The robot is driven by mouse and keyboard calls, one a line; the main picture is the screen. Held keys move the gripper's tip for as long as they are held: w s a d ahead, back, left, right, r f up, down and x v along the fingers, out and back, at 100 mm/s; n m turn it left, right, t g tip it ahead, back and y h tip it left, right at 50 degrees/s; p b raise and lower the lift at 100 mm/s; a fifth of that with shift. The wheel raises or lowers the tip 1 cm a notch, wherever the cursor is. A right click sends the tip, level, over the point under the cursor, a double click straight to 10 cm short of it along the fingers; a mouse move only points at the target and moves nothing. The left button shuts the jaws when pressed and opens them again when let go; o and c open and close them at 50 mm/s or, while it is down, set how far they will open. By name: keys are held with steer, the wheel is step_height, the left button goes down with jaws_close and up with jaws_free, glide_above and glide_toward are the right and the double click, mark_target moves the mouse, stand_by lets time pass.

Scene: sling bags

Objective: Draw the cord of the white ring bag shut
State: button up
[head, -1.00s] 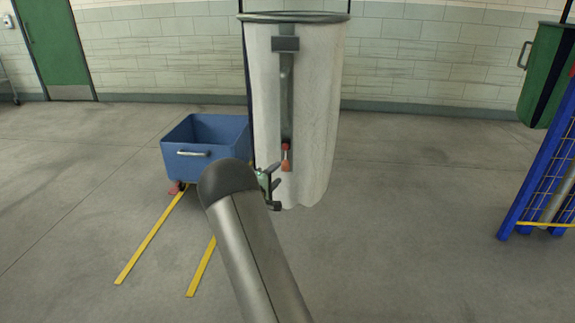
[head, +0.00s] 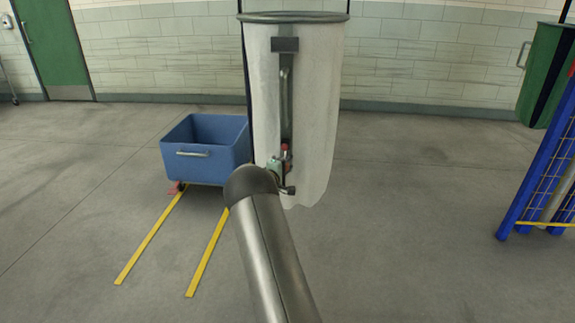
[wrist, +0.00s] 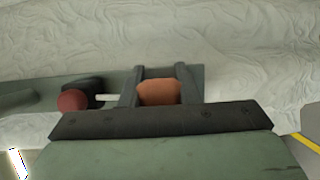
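The white ring bag (head: 318,110) hangs upright from its grey top ring (head: 292,17) in the head view. A dark strip (head: 287,75) runs down its front, with a red ball (head: 285,149) near the strip's lower end. In the wrist view the red ball (wrist: 73,100) sits at the left, and a short pale cord runs from it toward an orange pull (wrist: 160,92). My gripper (wrist: 161,84) has its two dark fingers on either side of the orange pull, with no gap visible. In the head view my gripper (head: 284,168) is at the bag's lower front, partly hidden by my arm.
A blue wheeled tub (head: 207,152) stands just left of the bag, near yellow floor lines (head: 150,235). A blue rack with yellow mesh (head: 545,175) stands at the right. The floor between bag and rack is clear.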

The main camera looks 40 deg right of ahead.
jaws_close()
step_height(320, 180, down, 11)
steer(key=b, duration=1.2)
steer(key=shift+b, duration=0.35)
steer(key=shift+s, duration=0.1)
steer(key=o, duration=0.9)
jaws_free()
steer(key=shift+r, duration=0.2)
steer(key=shift+a, duration=0.25)
steer(key=p+v, duration=0.2)
steer(key=v, duration=1.5)
steer(key=shift+p, duration=0.3)
